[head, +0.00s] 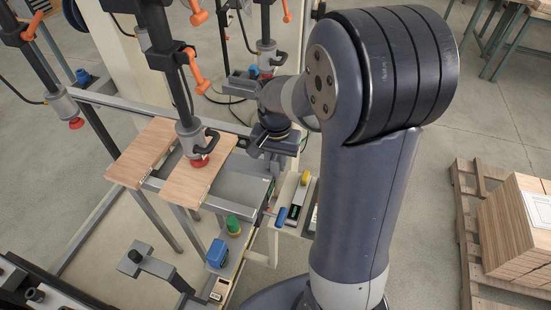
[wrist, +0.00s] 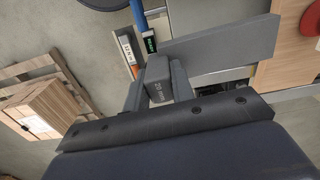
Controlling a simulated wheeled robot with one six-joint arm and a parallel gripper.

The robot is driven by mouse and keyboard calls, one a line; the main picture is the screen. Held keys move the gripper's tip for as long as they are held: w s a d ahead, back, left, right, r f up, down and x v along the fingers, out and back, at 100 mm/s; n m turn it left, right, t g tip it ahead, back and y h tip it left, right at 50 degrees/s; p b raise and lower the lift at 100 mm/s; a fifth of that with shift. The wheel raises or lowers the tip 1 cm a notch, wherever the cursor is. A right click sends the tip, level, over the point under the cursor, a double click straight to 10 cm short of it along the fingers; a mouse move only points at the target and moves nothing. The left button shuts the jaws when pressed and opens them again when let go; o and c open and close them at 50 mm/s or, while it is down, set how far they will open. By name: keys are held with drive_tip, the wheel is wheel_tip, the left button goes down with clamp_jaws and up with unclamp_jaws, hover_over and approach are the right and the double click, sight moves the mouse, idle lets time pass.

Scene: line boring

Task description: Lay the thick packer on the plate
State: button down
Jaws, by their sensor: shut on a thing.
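In the wrist view my gripper (wrist: 156,84) is shut on a dark grey block, the thick packer (wrist: 158,82), with pale lettering that seems to start with 20. A flat grey plate (wrist: 225,44) lies beyond the packer, to the upper right. I cannot tell whether the packer touches it. In the head view the grey plate (head: 240,188) lies right of the wooden boards, and my gripper (head: 273,152) is above its far right end. The packer is hidden or too small to make out there.
A red-footed clamp (head: 200,161) presses on a wooden board (head: 190,182) left of the plate. A blue-handled tool (head: 282,216) and a yellow-ended item (head: 304,180) lie right of it. A blue block (head: 217,253) and green knob (head: 233,224) stand in front. A loaded pallet (head: 468,235) is far right.

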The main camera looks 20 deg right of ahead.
sight(276, 177)
drive_tip(key=shift+f, duration=0.15)
drive_tip(key=shift+f+b, duration=2.6)
drive_tip(key=shift+f, duration=0.65)
drive_tip(key=shift+f+b, duration=0.5)
drive_tip(key=shift+f, duration=0.15)
drive_tip(key=c, duration=1.1)
unclamp_jaws()
drive_tip(key=shift+r, duration=0.1)
drive_tip(key=shift+r, duration=0.1)
wheel_tip(276, 177, up, 11)
drive_tip(key=shift+f, duration=0.2)
